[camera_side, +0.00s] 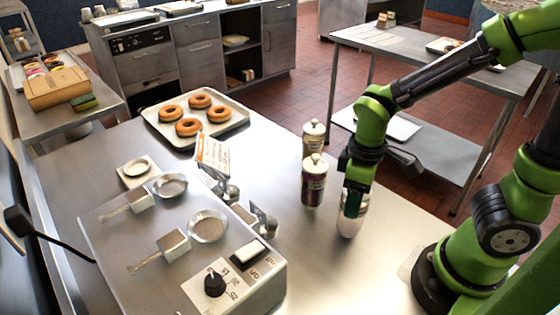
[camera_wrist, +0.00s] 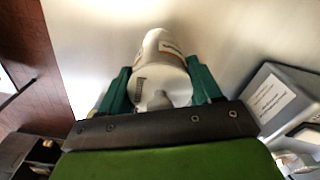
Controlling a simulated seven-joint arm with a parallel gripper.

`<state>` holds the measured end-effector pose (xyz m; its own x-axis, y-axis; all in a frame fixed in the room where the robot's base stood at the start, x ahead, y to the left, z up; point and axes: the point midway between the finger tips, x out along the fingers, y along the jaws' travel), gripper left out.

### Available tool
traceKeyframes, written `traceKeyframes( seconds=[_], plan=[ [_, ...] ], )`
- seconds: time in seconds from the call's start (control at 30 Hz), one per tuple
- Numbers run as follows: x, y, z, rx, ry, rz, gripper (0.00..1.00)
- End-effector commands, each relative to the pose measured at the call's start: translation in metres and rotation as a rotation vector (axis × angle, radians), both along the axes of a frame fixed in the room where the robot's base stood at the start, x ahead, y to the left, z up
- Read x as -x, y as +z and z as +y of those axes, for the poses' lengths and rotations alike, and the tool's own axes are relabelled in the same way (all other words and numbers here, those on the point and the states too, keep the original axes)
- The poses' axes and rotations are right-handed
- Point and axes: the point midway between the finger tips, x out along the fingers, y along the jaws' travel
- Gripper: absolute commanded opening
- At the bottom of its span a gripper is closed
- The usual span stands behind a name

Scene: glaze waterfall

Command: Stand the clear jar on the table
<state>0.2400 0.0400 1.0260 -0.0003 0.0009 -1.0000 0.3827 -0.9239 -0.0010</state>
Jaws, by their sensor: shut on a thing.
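The clear jar (camera_side: 349,226) is in my gripper (camera_side: 353,203), at the right part of the steel table (camera_side: 315,250) in the side view. The jar looks pale, with a label, and roughly upright. Its upper part is hidden by the fingers. In the wrist view the jar (camera_wrist: 160,72) sits between the two green fingers of my gripper (camera_wrist: 162,85), which are shut on its sides. I cannot tell whether its base touches the table.
A tray (camera_side: 226,126) of donuts lies at the back. Table right of the jar is clear.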

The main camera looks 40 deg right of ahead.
Motion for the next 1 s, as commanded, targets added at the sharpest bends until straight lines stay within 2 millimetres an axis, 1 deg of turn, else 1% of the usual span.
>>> traceKeyframes(
  seconds=[0.8, 0.83, 1.0],
  plan=[
    [0.0, -0.01, 0.0, 0.0, 0.0, -0.001, 0.0],
    [-0.001, -0.01, 0.0, 0.0, 0.0, -0.001, 0.65],
    [-0.001, -0.01, 0.0, 0.0, 0.0, -0.001, 0.91]
  ],
)
